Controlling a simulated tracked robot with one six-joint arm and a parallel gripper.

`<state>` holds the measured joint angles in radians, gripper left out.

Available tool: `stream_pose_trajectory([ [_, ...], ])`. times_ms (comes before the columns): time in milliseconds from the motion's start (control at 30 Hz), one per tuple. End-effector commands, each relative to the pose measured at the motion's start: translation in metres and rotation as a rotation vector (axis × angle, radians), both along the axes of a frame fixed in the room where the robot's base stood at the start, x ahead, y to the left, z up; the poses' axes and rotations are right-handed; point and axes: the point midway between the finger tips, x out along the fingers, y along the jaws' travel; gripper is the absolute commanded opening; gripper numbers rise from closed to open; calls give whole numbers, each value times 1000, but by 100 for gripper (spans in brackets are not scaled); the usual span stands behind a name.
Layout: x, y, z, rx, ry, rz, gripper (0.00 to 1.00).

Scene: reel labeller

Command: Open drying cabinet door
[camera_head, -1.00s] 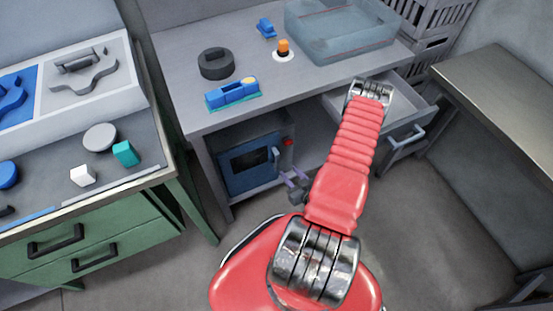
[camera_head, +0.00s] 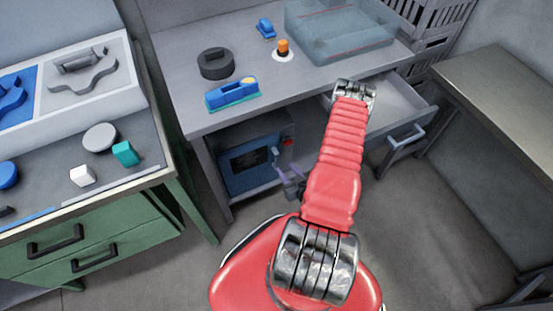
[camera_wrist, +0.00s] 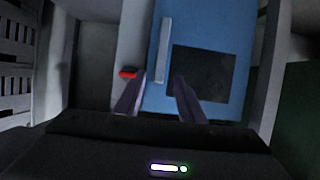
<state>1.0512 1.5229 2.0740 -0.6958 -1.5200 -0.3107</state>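The drying cabinet (camera_head: 257,132) is a grey box on the shelf under the grey workbench. Its blue door (camera_head: 232,182) has a dark window and looks shut. In the wrist view the door (camera_wrist: 215,35) fills the upper middle, with its pale bar handle (camera_wrist: 163,45) left of the window. My gripper (camera_wrist: 160,79) is open and empty, with one finger on each side of the handle's near end. In the head view my gripper (camera_head: 280,174) is close to the handle side of the door. Whether the fingers touch the handle is not clear.
A red button (camera_wrist: 128,73) sits on the cabinet beside the door. An open drawer (camera_head: 402,105) hangs from the workbench (camera_head: 185,60) close by my arm. A green drawer unit (camera_head: 130,235) stands at left and a bench (camera_head: 500,85) at right. Floor between is clear.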

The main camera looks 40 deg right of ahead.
Motion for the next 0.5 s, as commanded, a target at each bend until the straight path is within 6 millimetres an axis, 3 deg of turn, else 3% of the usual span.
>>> stream_pose_trajectory([
  [500, 67, -18, -28, -1, -2, 4, 36],
])
